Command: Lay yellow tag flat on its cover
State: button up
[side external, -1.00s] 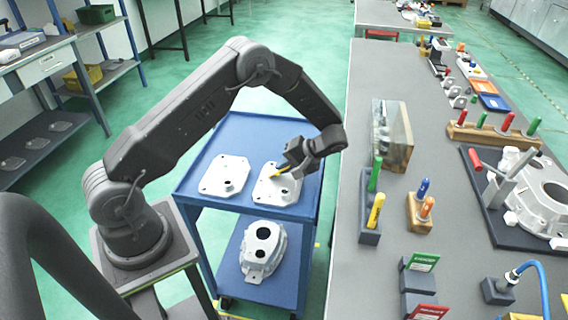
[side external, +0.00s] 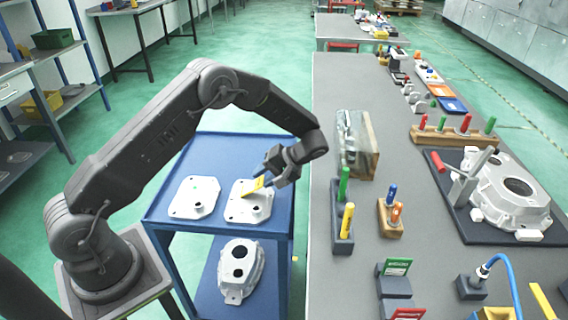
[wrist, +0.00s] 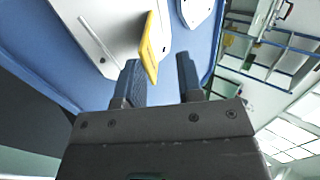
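The yellow tag (side external: 252,187) is at the far edge of the right-hand light grey cover (side external: 250,208) on the blue cart. It looks tilted rather than flat, and I cannot tell how much of it touches the cover. My gripper (side external: 271,172) is just above and to the right of the tag. In the wrist view my gripper (wrist: 158,64) has its two fingers apart with a clear gap. The tag (wrist: 151,47) stands edge-on close to the left finger, overlapping its tip in the picture. It does not span the gap.
A second cover (side external: 195,197) lies to the left on the blue cart top (side external: 175,182). A housing casting (side external: 240,268) sits on the lower shelf. The grey bench (side external: 325,110) at right carries a clear-fronted block (side external: 357,145) and pen holders.

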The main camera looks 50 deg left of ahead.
jog(key=v, duration=0.9)
jog(key=shift+w+d+r, duration=0.25)
jog(key=s+d+r+m+t+h, duration=0.1)
jog(key=s+r+m+t+h, duration=0.15)
jog(key=s+r, duration=0.4)
jog(key=s+d+r+m+t+h, duration=0.1)
jog(key=s+r+m+t, duration=0.2)
jog(key=r, duration=0.6)
jog(key=s+d+r+m+t+h, duration=0.1)
jog(key=s+d+t, duration=0.1)
jog(key=s, duration=0.7)
jog(key=s+d+r+m+t+h, duration=0.1)
jog(key=s+d+m+t+h, duration=0.1)
jog(key=s+t, duration=0.3)
jog(key=shift+s+r, duration=0.25)
jog(key=shift+s, duration=1.7)
